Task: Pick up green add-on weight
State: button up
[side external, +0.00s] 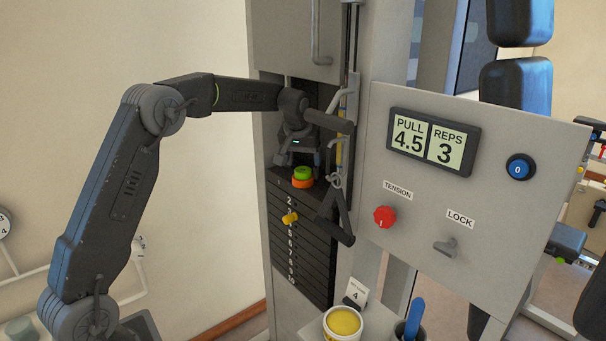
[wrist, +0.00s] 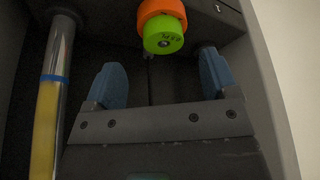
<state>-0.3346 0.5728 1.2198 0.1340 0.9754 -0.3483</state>
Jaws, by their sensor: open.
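The green add-on weight (side external: 303,173) is a small round disc stacked on an orange disc (side external: 302,183), on top of the black numbered weight stack (side external: 304,250). In the wrist view the green weight (wrist: 163,36) shows in front of the orange disc (wrist: 160,9), beyond the fingertips and roughly centred between them. My gripper (wrist: 160,75) is open, with two blue fingers apart and nothing between them. In the side view my gripper (side external: 298,155) hangs inside the machine's opening just above the green weight, its fingertips dark and hard to make out.
A guide rod with a yellow section (wrist: 48,110) stands left in the wrist view. A hanging handle (side external: 336,210) is close to the right of the stack. A yellow pin (side external: 290,218) sticks out of the stack. A control panel (side external: 470,200) stands to the right.

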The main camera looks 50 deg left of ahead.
aim_at(303, 169)
jog(key=x, duration=0.5)
jog(key=shift+a+f, duration=0.1)
jog(key=shift+a, duration=0.1)
jog(key=shift+s, duration=0.1)
jog(key=c, duration=1.1)
jog(key=shift+c, duration=0.2)
